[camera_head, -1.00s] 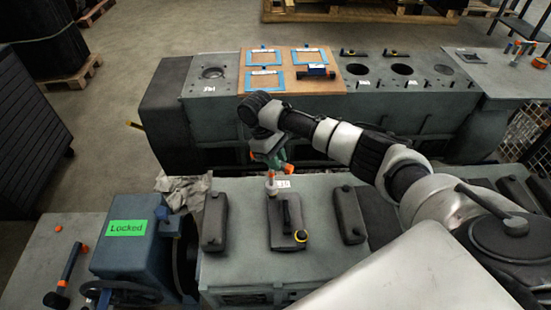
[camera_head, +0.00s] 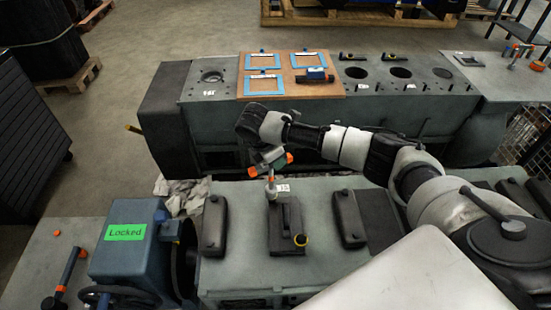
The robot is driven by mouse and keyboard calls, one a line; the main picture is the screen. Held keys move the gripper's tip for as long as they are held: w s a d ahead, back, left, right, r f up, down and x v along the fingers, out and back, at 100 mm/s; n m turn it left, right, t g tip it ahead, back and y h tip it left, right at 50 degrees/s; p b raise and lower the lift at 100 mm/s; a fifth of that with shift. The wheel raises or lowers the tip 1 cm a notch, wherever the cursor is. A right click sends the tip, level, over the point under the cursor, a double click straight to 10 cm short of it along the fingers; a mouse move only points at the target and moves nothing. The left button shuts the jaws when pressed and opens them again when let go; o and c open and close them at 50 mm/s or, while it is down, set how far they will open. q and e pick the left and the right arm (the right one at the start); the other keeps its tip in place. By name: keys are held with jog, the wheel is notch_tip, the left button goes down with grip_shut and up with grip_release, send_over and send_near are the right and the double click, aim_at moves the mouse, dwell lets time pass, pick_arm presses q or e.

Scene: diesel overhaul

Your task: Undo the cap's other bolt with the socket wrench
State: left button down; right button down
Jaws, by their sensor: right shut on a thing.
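The cap (camera_head: 287,228) is the dark block in the middle of the grey engine block (camera_head: 325,200), with a raised bar along it. My right gripper (camera_head: 268,160) is shut on the socket wrench (camera_head: 271,184), over the cap's far end. The wrench stands about upright, its pale socket end down at the cap's far left corner. Orange parts show on both sides of the gripper. The bolt under the socket is hidden, and I cannot tell whether the socket is seated. My left gripper is not in view.
Dark caps (camera_head: 214,225) (camera_head: 350,218) flank the middle one. A blue machine (camera_head: 130,245) labelled "Locked" stands at the left. Behind, a wooden board (camera_head: 255,92) holds blue frames. A hammer-like tool (camera_head: 68,275) lies on the left table. A grey cloth (camera_head: 183,192) lies behind.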

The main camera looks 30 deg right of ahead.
jog(key=n, duration=0.2)
jog(key=n+t, duration=0.1)
jog(key=n, duration=0.2)
jog(key=shift+w+a+t, duration=0.1)
jog(key=shift+w+t, duration=0.05)
jog(key=shift+t, duration=0.15)
jog(key=n+t, duration=0.1)
jog(key=n, duration=0.2)
jog(key=shift+w+a+y, duration=0.1)
jog(key=shift+y, duration=0.3)
jog(key=n, duration=0.1)
jog(key=n+y, duration=0.1)
jog(key=n, duration=0.1)
jog(key=n+t, duration=0.1)
jog(key=shift+w+a+n, duration=0.2)
jog(key=shift+a+n, duration=0.05)
jog(key=shift+n, duration=0.15)
jog(key=n, duration=0.1)
jog(key=n+y, duration=0.1)
jog(key=n, duration=0.1)
jog(key=shift+w+a+r+n+t+y, duration=0.1)
jog(key=shift+w+a+n+t+y, duration=0.1)
jog(key=shift+n+t+y, duration=0.1)
